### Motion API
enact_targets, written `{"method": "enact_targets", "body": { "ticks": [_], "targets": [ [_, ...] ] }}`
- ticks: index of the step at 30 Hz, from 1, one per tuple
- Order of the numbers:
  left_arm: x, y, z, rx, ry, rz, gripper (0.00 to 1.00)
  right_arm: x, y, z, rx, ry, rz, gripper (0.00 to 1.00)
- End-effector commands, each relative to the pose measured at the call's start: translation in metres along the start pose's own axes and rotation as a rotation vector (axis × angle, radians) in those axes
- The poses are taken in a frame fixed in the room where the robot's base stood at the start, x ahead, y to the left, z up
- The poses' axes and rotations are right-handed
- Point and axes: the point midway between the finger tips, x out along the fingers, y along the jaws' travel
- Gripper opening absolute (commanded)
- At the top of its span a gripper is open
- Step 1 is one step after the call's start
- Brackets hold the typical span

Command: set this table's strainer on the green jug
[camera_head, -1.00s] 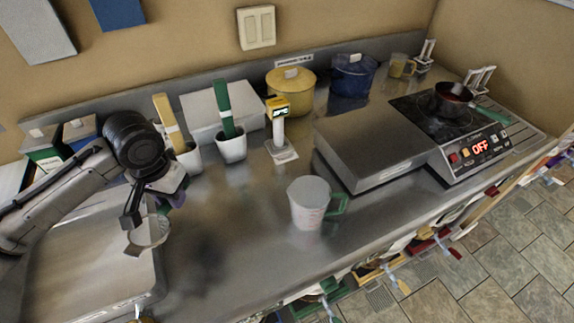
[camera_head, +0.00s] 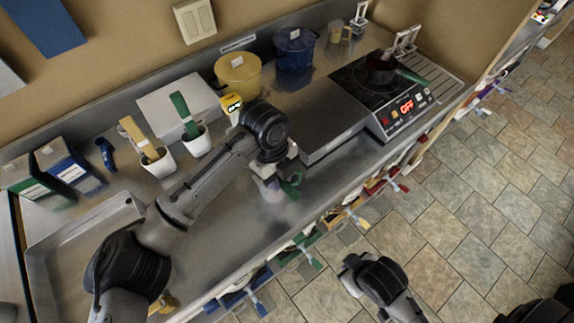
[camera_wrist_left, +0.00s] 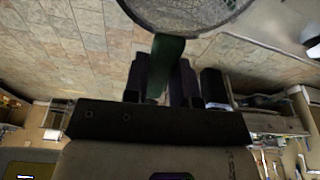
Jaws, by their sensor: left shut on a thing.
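The green jug (camera_head: 272,191), a pale measuring jug with a green handle, stands on the steel counter near its front edge, partly hidden by my left wrist. My left gripper (camera_head: 279,164) is just above it. In the left wrist view the left gripper (camera_wrist_left: 159,75) is shut on the green handle of the strainer (camera_wrist_left: 185,14). The strainer's round mesh reaches out beyond the fingertips and is cut off by the top of that view. I cannot make out the strainer in the head view. My right gripper (camera_head: 352,263) is low, off the counter's front; its jaws are unclear.
A raised steel box (camera_head: 312,115) stands right of the jug, with a hob (camera_head: 378,80) beyond. A yellow pot (camera_head: 238,75), a blue pot (camera_head: 294,50) and white cups (camera_head: 197,141) stand behind. A steel tray (camera_head: 55,240) is at left. Coloured-handled tools hang along the front edge.

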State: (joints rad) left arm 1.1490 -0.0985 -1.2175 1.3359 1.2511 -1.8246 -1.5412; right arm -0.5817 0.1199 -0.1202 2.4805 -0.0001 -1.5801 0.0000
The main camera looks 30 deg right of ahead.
Motion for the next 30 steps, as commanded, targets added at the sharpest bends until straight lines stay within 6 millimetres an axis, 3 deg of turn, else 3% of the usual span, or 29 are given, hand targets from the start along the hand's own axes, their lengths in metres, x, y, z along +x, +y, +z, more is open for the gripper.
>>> {"method": "enact_targets", "body": {
  "ticks": [5, 14, 30],
  "targets": [
    [-0.005, -0.011, -0.015, 0.120, 0.008, 0.023, 0.06, -0.009, 0.003, -0.003, -0.007, 0.000, 0.006, 0.00],
    [0.005, -0.013, -0.015, 0.145, 0.009, 0.029, 0.06, -0.001, 0.002, -0.001, -0.005, 0.000, 0.004, 0.00],
    [0.046, -0.012, -0.007, 0.142, 0.009, 0.028, 0.06, 0.031, -0.002, 0.009, 0.005, 0.001, -0.003, 0.00]
  ]
}}
